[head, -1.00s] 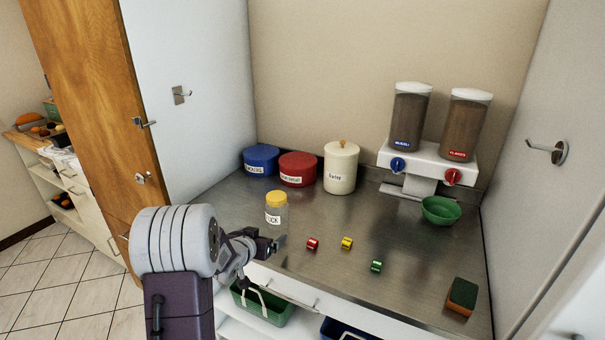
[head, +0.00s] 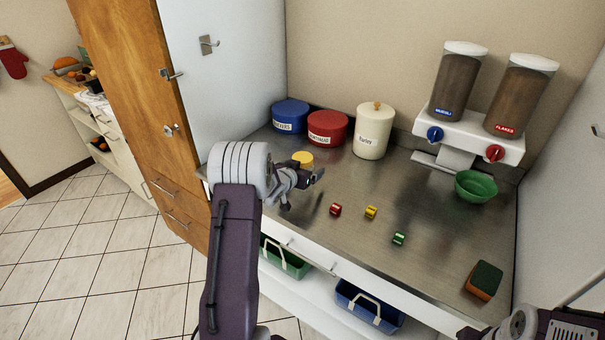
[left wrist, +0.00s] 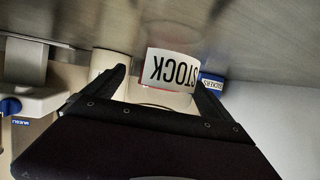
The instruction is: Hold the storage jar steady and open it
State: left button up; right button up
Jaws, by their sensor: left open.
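The storage jar is a clear jar with a yellow lid (head: 302,158). In the head view my left gripper hides most of its body and only the lid shows clearly. In the left wrist view, which looks upside down, its white label (left wrist: 176,69) reads STOCK and appears between the two fingers. My left gripper (head: 306,188) is open at the jar's near side, around or just before it; I cannot tell whether it touches. Its dark fingers show in the left wrist view (left wrist: 163,82). My right gripper (head: 478,333) is partly cut off at the bottom right edge.
Behind stand a blue tin (head: 290,117), a red tin (head: 327,127) and a cream canister (head: 373,132). Red (head: 335,210), yellow (head: 371,212) and green (head: 398,238) small pieces lie right of the jar. A green bowl (head: 476,187) and sponge (head: 484,281) are farther right.

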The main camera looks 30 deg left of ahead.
aim_at(306, 153)
pick_arm(q)
jog(key=shift+x, duration=0.9)
jog(key=shift+s, duration=0.2)
jog(key=c, duration=1.7)
jog(key=shift+o, duration=0.2)
notch_tip(306, 153, up, 10)
jog(key=shift+r+p, duration=0.15)
jog(key=shift+p, duration=1)
jog(key=shift+w, duration=0.1)
jog(key=o, duration=0.7)
grip_shut()
jog(key=s+d+m+g+h, duration=0.2)
jog(key=s+d+m+h, duration=0.2)
jog(key=s+d, duration=0.3)
jog(key=s+d+m+g+h, duration=0.2)
jog(key=s+d, duration=0.6)
jog(key=d, duration=1)
jog(key=s+d+m+g+h, duration=0.2)
jog(key=s+d+m+h, duration=0.4)
jog(key=d, duration=0.6)
jog(key=shift+s+d+r+m+h, duration=0.3)
jog(key=shift+s+d, duration=0.1)
jog(key=shift+s, duration=0.85)
